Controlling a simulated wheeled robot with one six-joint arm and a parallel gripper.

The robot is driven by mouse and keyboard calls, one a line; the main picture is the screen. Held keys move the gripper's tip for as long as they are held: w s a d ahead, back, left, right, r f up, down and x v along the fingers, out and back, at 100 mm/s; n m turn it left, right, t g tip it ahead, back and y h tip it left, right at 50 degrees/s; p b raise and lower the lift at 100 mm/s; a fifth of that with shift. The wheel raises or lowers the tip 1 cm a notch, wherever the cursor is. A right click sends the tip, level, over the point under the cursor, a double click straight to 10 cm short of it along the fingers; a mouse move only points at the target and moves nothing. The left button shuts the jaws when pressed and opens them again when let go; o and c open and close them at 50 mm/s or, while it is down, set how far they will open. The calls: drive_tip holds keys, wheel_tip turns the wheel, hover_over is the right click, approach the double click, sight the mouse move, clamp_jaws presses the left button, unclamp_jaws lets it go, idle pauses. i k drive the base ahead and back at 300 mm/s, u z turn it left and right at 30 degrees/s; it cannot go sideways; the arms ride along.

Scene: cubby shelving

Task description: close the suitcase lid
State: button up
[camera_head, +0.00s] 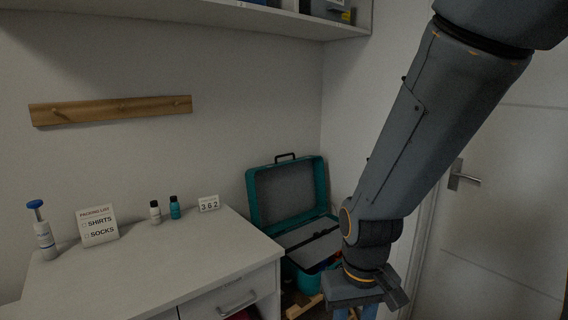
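The teal suitcase stands open in the corner, right of the white cabinet. Its lid (286,193) is raised, leaning back near the wall, with a grey lining and a dark handle on top. The suitcase base (303,279) is lower in front of the lid, partly hidden by the cabinet and my arm. A grey panel with a dark strap shows across it. My gripper (362,302) is in front of and right of the base, pointing down, apart from the lid in the picture. Its fingertips are cut off by the bottom edge, so its opening is unclear.
The white cabinet (150,265) with a drawer handle (238,301) fills the lower left. A pump bottle (43,236), a packing list sign (97,227), two small bottles and a number card stand on it. A shelf hangs above. A door (505,200) is at right.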

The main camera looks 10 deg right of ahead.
sight(283, 194)
drive_tip(key=k, duration=0.45)
drive_tip(key=z, duration=0.7)
drive_tip(key=i, duration=1)
drive_tip(key=u, duration=0.55)
drive_tip(key=i, duration=0.95)
drive_tip(key=u, duration=0.8)
